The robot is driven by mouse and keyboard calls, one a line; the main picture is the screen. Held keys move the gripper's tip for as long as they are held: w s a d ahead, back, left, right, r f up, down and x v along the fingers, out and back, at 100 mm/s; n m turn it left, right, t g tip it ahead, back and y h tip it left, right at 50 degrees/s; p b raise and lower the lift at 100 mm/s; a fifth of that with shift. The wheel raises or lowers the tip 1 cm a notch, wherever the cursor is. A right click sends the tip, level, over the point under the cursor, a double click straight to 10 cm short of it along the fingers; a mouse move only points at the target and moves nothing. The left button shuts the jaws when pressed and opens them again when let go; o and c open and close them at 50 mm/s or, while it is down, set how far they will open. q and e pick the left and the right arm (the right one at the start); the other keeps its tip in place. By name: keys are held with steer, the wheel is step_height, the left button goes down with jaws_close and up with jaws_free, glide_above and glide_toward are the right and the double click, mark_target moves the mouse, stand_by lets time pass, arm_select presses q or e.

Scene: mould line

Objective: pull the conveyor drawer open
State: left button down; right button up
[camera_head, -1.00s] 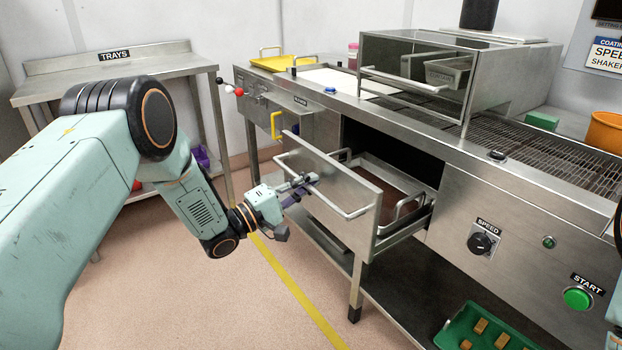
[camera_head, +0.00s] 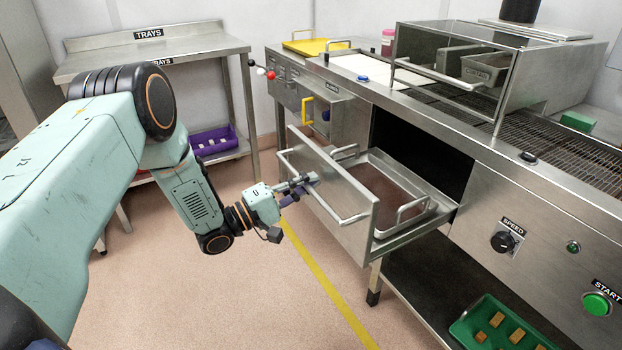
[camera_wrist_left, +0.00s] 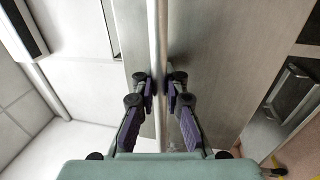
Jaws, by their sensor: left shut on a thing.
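The conveyor drawer (camera_head: 352,228) is a steel drawer standing well out from the conveyor body. A metal tray with two handles and a brown layer (camera_head: 390,190) inside sits in it. The drawer's bar handle (camera_head: 335,208) runs along its front. My left gripper (camera_head: 308,183) is at that handle, toward its left part. In the left wrist view the purple-padded fingers (camera_wrist_left: 158,100) stand on either side of the bar (camera_wrist_left: 157,60), shut on it. My right gripper is not in view.
A start button (camera_head: 597,303) and speed knob (camera_head: 505,241) are on the front panel at right. A green crate (camera_head: 462,328) sits on the lower shelf. A steel tray table (camera_head: 200,42) stands at the back left. The floor before the drawer is clear.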

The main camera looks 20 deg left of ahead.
arm_select(q)
steer(key=shift+s+f, duration=0.15)
steer(key=shift+f, duration=0.1)
steer(key=c, duration=1.4)
jaws_free()
steer(key=shift+r, duration=0.15)
steer(key=v, duration=1.2)
